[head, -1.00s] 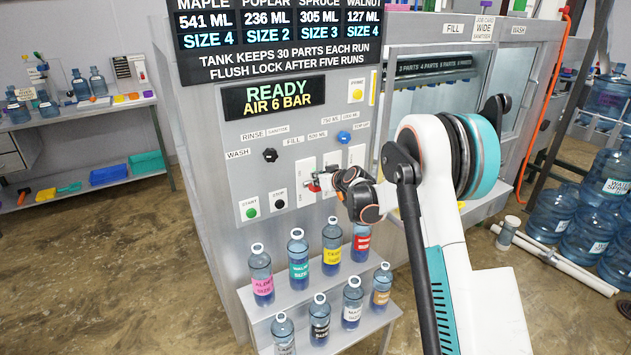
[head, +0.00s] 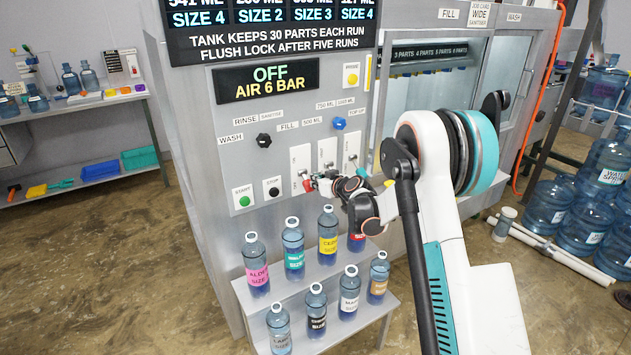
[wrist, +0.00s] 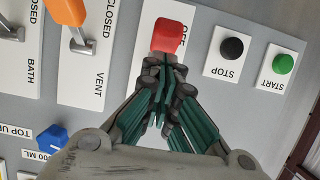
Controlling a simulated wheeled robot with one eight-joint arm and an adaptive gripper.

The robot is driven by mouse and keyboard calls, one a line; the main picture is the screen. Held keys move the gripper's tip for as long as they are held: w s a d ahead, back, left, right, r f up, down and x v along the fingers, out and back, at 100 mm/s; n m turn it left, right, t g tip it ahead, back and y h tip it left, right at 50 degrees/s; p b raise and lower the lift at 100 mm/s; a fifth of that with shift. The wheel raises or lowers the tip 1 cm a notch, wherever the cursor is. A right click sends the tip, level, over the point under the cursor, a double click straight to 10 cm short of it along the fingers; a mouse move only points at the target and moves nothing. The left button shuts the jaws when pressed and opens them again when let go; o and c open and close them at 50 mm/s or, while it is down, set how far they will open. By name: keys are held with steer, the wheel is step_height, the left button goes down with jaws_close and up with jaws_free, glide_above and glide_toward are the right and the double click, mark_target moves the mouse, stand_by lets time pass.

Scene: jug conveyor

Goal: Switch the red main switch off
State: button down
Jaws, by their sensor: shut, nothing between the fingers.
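The red main switch (wrist: 168,36) sits on a white plate in the wrist view, at the fingertips of my gripper (wrist: 165,68). The fingers are shut with nothing between them, and their tips are at or very near the red handle. In the head view the switch's red part (head: 307,185) shows at the lower end of its plate, with my gripper (head: 318,180) right beside it. The display (head: 265,80) reads "OFF" and "AIR 6 BAR".
In the wrist view an orange-handled vent switch (wrist: 66,12) is left of the red one, and a black stop button (wrist: 231,49) and green start button (wrist: 284,64) are right. Several labelled bottles (head: 293,250) stand on a stepped shelf below the panel.

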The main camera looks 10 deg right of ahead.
steer(key=shift+f, duration=0.1)
steer(key=shift+s+d+f+b, duration=0.2)
steer(key=shift+s+f+b, duration=0.15)
steer(key=shift+s, duration=0.3)
steer(key=shift+r, duration=0.1)
